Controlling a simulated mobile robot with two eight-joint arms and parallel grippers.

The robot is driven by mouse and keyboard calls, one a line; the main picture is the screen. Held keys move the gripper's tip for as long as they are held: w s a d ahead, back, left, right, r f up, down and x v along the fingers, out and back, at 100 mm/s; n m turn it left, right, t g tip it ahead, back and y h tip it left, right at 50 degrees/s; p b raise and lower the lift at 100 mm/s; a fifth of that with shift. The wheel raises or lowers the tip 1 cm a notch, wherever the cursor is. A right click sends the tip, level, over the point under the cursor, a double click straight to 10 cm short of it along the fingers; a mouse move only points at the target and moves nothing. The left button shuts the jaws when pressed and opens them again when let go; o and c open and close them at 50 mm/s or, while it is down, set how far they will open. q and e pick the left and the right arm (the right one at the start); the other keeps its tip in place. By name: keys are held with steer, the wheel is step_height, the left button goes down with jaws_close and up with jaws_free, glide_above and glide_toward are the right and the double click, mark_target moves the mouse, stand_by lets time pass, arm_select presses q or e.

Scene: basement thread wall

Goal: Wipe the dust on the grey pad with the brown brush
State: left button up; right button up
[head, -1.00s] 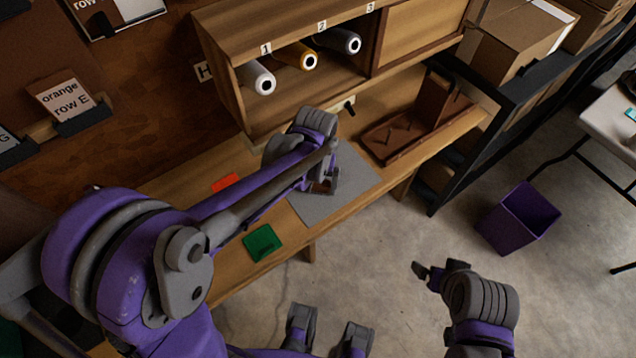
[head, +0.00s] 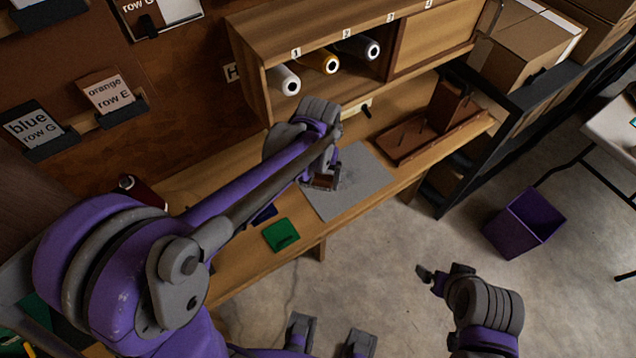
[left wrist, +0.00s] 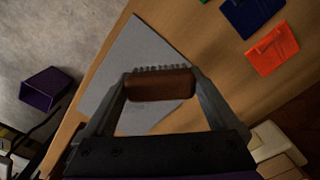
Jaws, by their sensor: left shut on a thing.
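The grey pad (head: 365,180) lies flat on the wooden bench, and it also shows in the left wrist view (left wrist: 143,50). My left gripper (head: 326,176) is over the pad's left part. It is shut on the brown brush (left wrist: 160,86), whose pale bristles show along its far edge in the left wrist view. The brush shows small in the head view (head: 323,183). I cannot tell whether its bristles touch the pad. I cannot make out dust clearly; gripper and brush hide part of the pad. My right gripper (head: 428,274) is over open floor, away from the bench; its opening is unclear.
A green tile (head: 281,235) lies left of the pad; blue (left wrist: 252,12) and orange (left wrist: 271,50) tiles lie nearby. A brown peg rack (head: 430,135) stands right of the pad. A shelf with thread spools (head: 325,62) stands behind. A purple bin (head: 525,222) stands on the floor.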

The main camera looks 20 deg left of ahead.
arm_select(q)
steer(key=shift+r+p, duration=0.8)
steer(key=shift+r, duration=0.8)
